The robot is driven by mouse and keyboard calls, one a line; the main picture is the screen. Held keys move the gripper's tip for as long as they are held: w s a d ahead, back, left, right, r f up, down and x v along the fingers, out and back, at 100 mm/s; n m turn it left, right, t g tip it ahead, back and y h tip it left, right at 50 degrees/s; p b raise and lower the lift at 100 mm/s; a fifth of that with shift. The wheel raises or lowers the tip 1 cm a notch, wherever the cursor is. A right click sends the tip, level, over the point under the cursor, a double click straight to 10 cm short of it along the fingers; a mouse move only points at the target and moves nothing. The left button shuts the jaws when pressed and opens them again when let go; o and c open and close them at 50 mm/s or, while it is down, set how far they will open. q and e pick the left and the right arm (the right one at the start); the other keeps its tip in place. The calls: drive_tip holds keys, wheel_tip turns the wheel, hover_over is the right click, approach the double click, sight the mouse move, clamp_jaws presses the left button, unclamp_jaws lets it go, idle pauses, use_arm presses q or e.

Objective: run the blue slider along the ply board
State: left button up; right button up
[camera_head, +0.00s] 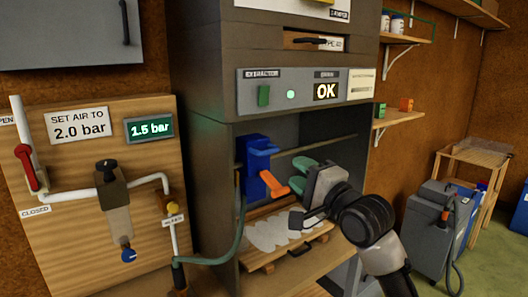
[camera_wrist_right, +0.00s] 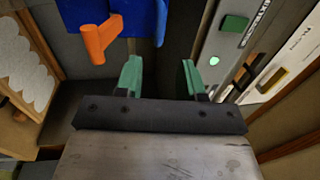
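The blue slider (camera_head: 258,166) is a block with an orange handle (camera_head: 272,185). It sits at the left end of a horizontal rail inside the grey hood. In the right wrist view the blue block (camera_wrist_right: 140,16) and orange handle (camera_wrist_right: 101,40) are at upper left. My right gripper (camera_head: 308,168) has green fingertips and is to the right of the handle, apart from it. In the right wrist view its fingers (camera_wrist_right: 161,78) stand apart with nothing between. A light wooden board (camera_head: 262,262) with a white scalloped sheet lies below the slider. My left gripper is not in view.
The hood's control panel (camera_head: 305,88) is above, with a green light and an OK display. At left, a wooden panel (camera_head: 70,250) carries pipes, a red lever and a 1.5 bar display. A green hose (camera_head: 232,250) hangs left of the hood opening. Shelves are at right.

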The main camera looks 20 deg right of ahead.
sight(271, 153)
drive_tip(key=p+x, duration=0.3)
drive_tip(key=x, duration=0.6)
drive_tip(key=shift+w+a+r, duration=0.1)
drive_tip(key=shift+w+a, duration=0.05)
drive_tip(key=shift+w+a+p, duration=0.25)
drive_tip(key=shift+w+p, duration=0.1)
drive_tip(key=shift+w, duration=0.35)
clamp_jaws()
